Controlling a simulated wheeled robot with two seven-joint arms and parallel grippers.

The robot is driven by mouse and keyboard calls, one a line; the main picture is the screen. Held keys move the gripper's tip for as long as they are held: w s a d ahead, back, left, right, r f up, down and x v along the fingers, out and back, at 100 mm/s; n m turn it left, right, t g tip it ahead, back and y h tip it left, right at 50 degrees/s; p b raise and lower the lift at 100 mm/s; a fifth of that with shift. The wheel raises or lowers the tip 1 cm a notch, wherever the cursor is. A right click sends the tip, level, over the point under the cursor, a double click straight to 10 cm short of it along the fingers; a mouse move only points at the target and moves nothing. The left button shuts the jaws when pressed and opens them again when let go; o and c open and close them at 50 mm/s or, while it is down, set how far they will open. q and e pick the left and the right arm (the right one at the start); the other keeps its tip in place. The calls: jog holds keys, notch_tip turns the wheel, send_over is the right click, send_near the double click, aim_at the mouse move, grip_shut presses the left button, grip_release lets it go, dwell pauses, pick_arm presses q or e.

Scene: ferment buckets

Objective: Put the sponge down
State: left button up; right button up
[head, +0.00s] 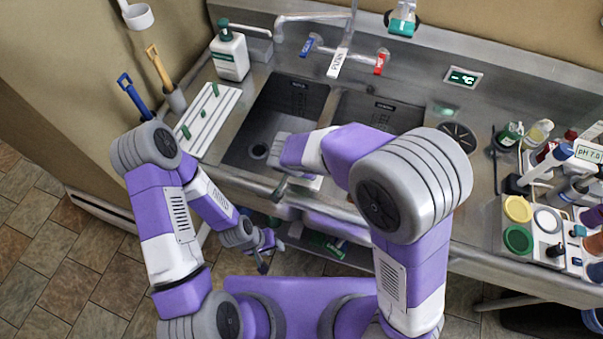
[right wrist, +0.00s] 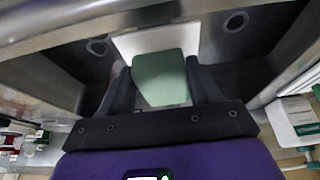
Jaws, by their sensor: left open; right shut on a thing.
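The green sponge (right wrist: 160,77) sits between the two dark fingers of my right gripper (right wrist: 160,82) in the right wrist view. The gripper is shut on it. A pale, flat surface (right wrist: 127,42) shows just beyond the sponge; I cannot tell whether they touch. In the head view my right forearm hides the sponge and most of that gripper, which is over the front of the sink. My left gripper (head: 270,256) is open and empty, low in front of the counter's front edge.
The steel sink has a left basin (head: 284,104) and a right basin (head: 372,112). A faucet (head: 340,52) stands behind them. A white drying rack (head: 212,118) and a soap bottle (head: 230,56) are at left. Bottles and a yellow-lidded jar (head: 517,208) crowd the right.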

jog(key=shift+f, duration=1.55)
jog(key=shift+b, duration=0.3)
jog(key=shift+f, duration=0.15)
jog(key=o, duration=0.9)
jog(key=shift+o, duration=0.2)
jog(key=shift+r, duration=0.25)
jog(key=p+v, duration=0.2)
jog(key=v, duration=1)
